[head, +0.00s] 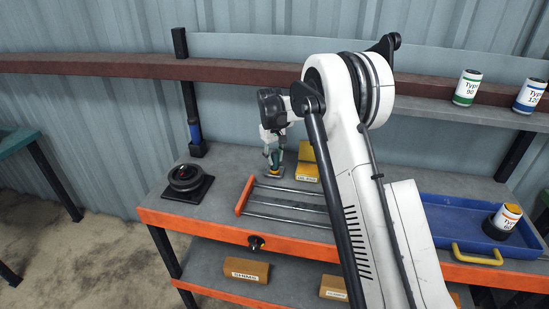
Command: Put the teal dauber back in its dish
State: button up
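My gripper (273,150) points down over the back middle of the grey bench top, left of my white arm. A small teal-green piece (274,158), which looks like the dauber, shows at its fingertips. The fingers are too small to tell whether they are closed on it. Directly below is a small yellow and dark thing (274,174) on the bench; I cannot tell whether it is the dish or part of the dauber. No other dish is clearly visible, and my arm hides part of the bench.
A yellow box (307,161) stands just right of the gripper. A black round fixture (187,180) is at left, metal rails (288,203) in front. A blue tray (455,215) and a yellow-labelled can (503,218) are at right. Cans (467,88) stand on the shelf (430,103).

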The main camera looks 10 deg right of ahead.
jog(key=o, duration=0.4)
jog(key=shift+o, duration=0.2)
notch_tip(320, 180, up, 12)
jog(key=s+r+t, duration=0.2)
jog(key=s+r, duration=0.8)
jog(key=s+r+m+t, duration=0.3)
jog(key=s, duration=2.2)
jog(key=s+f+t, duration=0.2)
jog(key=s+f, duration=0.4)
jog(key=s, duration=0.6)
jog(key=shift+s+f+m+y+b, duration=0.2)
jog(key=shift+f+m+y+b, duration=0.1)
jog(key=shift+m+y+b, duration=0.1)
